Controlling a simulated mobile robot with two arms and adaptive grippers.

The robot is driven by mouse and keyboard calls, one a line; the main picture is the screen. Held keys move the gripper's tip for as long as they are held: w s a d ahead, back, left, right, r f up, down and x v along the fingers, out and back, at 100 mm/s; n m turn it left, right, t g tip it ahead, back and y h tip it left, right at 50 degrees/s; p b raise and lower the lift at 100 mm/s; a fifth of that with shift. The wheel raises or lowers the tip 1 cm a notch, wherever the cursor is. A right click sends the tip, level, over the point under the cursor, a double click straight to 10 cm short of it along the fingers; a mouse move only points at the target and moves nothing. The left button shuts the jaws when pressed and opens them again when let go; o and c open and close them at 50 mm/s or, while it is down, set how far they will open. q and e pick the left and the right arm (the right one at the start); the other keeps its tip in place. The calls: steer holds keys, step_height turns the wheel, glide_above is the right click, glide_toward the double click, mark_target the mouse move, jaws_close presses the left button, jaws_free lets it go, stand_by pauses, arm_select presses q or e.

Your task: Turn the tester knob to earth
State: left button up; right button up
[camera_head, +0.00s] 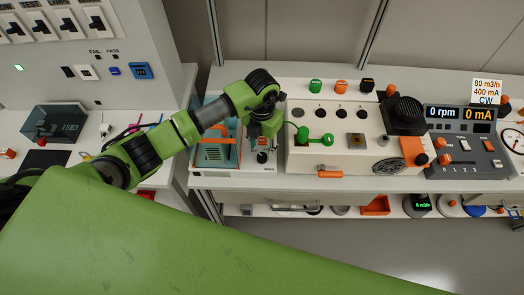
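My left gripper (262,138) hangs at the end of the green arm, pointing down over a small grey unit with a dark round knob (262,157). I take this for the tester knob, but its markings are too small to read. The knob shows just below the gripper in the picture; I cannot tell whether they touch. The fingers are small and partly hidden by the wrist, so their opening is unclear. My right gripper is not in view.
A cream panel (300,158) with a green lead and plug (315,139) stands just right of the gripper. An orange-and-teal box (212,152) stands just left. A dark control unit with displays (460,150) is further right. Lower-shelf items include an orange bin (376,206).

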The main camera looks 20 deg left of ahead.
mark_target(262, 156)
arm_select(q)
step_height(262, 156, down, 4)
steer(key=shift+p, duration=0.3)
steer(key=shift+f, duration=0.55)
steer(key=c, duration=1.1)
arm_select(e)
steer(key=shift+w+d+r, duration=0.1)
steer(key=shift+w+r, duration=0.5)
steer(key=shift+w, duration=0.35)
